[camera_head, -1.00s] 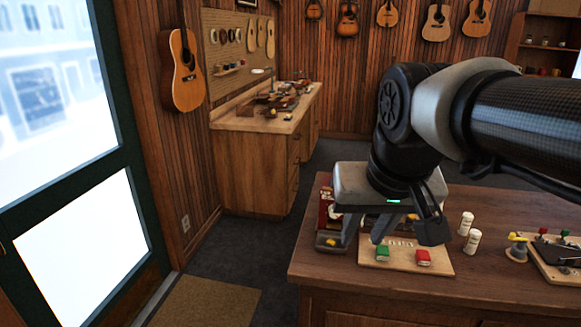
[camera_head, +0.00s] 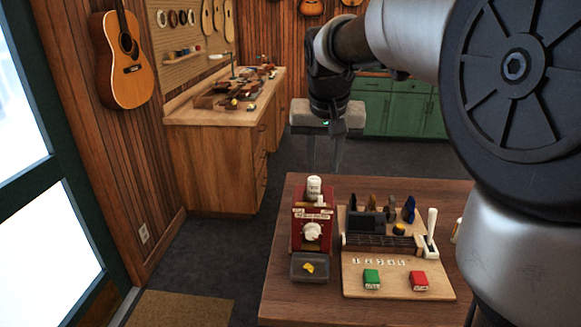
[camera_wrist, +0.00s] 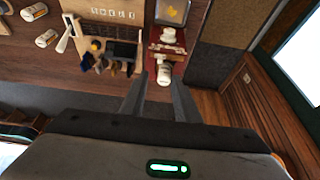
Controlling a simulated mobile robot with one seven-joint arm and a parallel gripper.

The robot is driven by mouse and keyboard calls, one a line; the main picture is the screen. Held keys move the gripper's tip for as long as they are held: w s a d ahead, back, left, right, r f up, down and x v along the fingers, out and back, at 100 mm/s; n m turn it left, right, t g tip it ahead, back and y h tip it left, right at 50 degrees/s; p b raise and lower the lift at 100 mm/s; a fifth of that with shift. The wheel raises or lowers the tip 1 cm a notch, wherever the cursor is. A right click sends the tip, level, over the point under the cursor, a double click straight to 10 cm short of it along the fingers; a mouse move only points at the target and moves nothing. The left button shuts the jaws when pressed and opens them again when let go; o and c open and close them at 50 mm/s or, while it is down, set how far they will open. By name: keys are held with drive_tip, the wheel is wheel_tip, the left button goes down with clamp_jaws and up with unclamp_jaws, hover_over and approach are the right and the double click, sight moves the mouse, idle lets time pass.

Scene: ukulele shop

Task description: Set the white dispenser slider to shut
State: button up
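The dispenser (camera_head: 298,239) is a red box at the left end of the wooden table. It has a white knob on its front, pale labels, and a grey tray (camera_head: 297,278) below holding a yellow pick. A white bottle stands on its top. A small white piece (camera_head: 320,200) beside the bottle may be the slider; its setting cannot be read. In the wrist view the dispenser (camera_wrist: 180,48) is upside down. My gripper (camera_head: 324,168) is open and empty, fingers pointing down, above and beyond the dispenser. Its fingertips (camera_wrist: 157,88) look apart from it in the wrist view.
To the right is a wooden board (camera_head: 398,288) with green and red blocks, several upright picks, a dark screen and a white lever (camera_head: 431,228). White bottles (camera_wrist: 46,38) stand past it. A cluttered workbench (camera_head: 215,115) is behind.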

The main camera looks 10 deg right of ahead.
sight(320, 196)
drive_tip(key=x, duration=1.2)
drive_tip(key=shift+w+d+f, duration=0.1)
drive_tip(key=shift+w+f, duration=0.1)
drive_tip(key=shift+f, duration=0.1)
clamp_jaws()
